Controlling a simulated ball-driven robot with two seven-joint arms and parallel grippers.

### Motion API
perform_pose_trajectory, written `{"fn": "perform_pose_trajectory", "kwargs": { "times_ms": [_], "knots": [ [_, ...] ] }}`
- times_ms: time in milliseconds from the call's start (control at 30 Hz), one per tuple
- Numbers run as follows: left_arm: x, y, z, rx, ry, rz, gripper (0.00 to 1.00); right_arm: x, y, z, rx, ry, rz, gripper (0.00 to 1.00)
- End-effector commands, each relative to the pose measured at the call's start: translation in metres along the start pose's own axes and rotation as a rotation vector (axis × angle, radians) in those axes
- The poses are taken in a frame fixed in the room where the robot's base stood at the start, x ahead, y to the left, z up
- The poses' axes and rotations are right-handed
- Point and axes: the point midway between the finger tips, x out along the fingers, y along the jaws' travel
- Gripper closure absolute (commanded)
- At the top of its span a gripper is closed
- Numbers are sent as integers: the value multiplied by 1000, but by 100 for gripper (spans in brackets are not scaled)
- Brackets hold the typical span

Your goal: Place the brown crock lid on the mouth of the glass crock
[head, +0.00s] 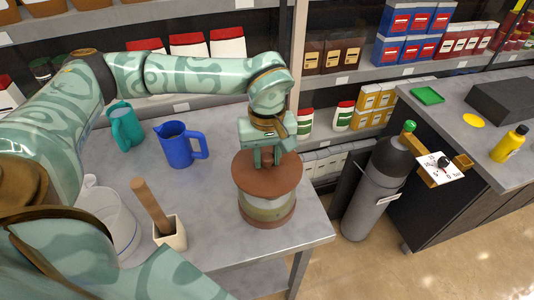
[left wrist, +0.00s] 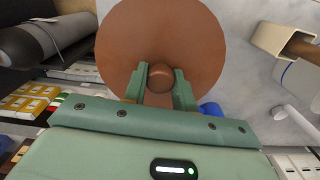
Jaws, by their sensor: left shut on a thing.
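The brown crock lid (head: 284,178) is a flat reddish-brown disc with a round knob (left wrist: 161,76). My left gripper (head: 267,157) comes from above and is shut on the knob, one finger on each side in the left wrist view. The lid is level, directly over the glass crock (head: 266,208), and hides its mouth. I cannot tell whether the lid touches the rim or hovers just above it. The crock has a clear greenish wall and a brown base, and stands upright near the table's right edge. My right gripper is not in view.
A blue jug (head: 178,146) and a teal jug (head: 126,127) stand behind and left on the grey table (head: 225,238). A grey gas cylinder (head: 372,196) stands beyond the table's right edge.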

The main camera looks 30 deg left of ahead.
Motion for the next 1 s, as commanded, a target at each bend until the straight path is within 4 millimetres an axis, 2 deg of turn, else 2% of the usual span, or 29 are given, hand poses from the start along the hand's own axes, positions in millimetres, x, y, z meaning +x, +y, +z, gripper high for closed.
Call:
{"fn": "perform_pose_trajectory", "kwargs": {
  "times_ms": [133,167,233,267,533,667,767,1000],
  "knots": [
    [4,0,0,0,0,-1,100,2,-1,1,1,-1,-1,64],
    [4,0,0,0,0,0,70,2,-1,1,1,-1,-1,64],
    [3,0,0,0,0,0,51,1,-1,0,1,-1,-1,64],
    [3,0,0,0,0,0,47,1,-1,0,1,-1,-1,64],
    [2,0,0,0,0,0,47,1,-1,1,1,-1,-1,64],
    [-9,0,0,0,2,2,47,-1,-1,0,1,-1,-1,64],
    [-30,1,0,1,3,4,47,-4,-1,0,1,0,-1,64],
    [-97,1,-1,-1,5,4,47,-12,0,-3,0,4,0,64]
  ]
}}
